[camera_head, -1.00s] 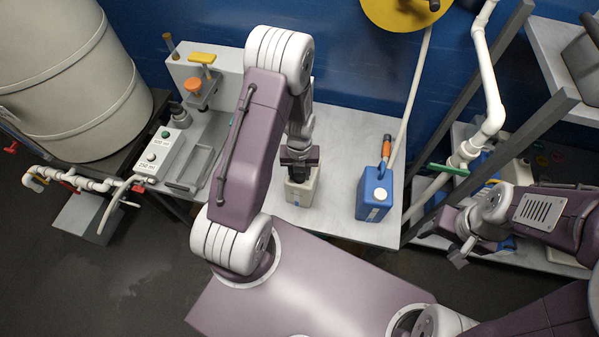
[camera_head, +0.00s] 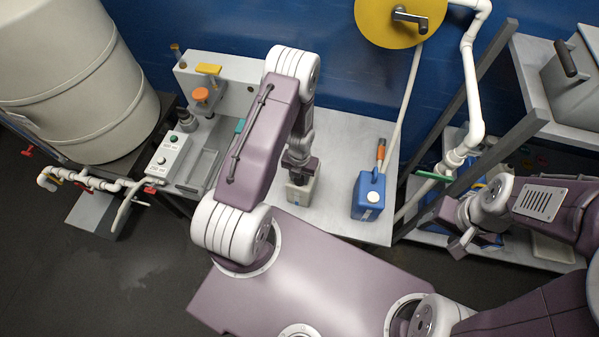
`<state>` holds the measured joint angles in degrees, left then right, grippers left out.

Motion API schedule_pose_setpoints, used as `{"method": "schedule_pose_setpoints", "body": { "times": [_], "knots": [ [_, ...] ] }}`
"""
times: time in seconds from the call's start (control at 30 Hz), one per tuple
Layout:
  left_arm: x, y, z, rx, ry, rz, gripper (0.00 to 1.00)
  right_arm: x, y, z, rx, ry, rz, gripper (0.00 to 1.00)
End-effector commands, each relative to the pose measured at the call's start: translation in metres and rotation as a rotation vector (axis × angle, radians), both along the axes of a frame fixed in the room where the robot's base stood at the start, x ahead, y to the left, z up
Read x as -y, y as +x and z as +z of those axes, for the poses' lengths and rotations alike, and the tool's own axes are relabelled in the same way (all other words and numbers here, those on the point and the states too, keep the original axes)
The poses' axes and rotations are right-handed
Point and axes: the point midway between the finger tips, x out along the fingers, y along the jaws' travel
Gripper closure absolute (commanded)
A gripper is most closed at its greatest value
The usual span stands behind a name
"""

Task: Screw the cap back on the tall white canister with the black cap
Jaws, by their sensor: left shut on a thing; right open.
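The white canister (camera_head: 299,196) stands upright on the grey bench, right under my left gripper (camera_head: 299,175). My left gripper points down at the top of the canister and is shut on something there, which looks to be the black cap. The fingers and arm hide the cap, so I cannot tell how it sits on the neck. My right gripper (camera_head: 461,244) is open and empty, off to the right in front of the shelf rack.
A blue canister (camera_head: 368,196) with an orange-handled hose stands right of the white one. At the left are a control box (camera_head: 168,154), a filling stand with an orange knob (camera_head: 201,95), and a large drum (camera_head: 75,85). Bench (camera_head: 335,205) between the canisters is clear.

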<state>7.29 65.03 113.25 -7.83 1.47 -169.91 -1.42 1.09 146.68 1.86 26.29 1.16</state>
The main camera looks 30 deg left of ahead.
Motion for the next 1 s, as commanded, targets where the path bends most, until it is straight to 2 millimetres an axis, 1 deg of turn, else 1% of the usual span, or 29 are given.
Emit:
{"method": "schedule_pose_setpoints", "body": {
  "times": [0.03, 0.2, 0.57, 0.67, 0.8, 0.9, 1.0],
  "knots": [
    [0.001, -0.002, 0.005, -0.005, -0.002, -0.005, 1.0, 0.0, 0.0, 0.011, 0.0, 0.0, 0.0, 0.39],
    [0.001, -0.003, 0.002, -0.005, -0.003, -0.086, 1.0, 0.0, 0.0, 0.022, 0.0, 0.0, 0.0, 0.39],
    [0.001, -0.002, -0.001, -0.004, -0.004, -0.121, 1.0, 0.0, 0.0, 0.021, 0.0, 0.0, 0.0, 0.39],
    [0.001, -0.002, -0.001, -0.004, -0.004, -0.255, 1.0, 0.0, 0.0, 0.021, 0.0, 0.0, 0.0, 0.39],
    [0.001, -0.002, -0.001, -0.004, -0.003, -0.506, 1.0, 0.0, 0.0, 0.021, 0.0, 0.0, 0.0, 0.39],
    [0.001, -0.002, -0.001, -0.004, -0.003, -0.598, 1.0, 0.0, 0.0, 0.021, 0.0, 0.0, 0.0, 0.39],
    [0.001, -0.002, -0.001, -0.004, -0.003, -0.614, 1.0, 0.0, 0.0, 0.021, 0.0, 0.0, 0.0, 0.39]
  ]
}}
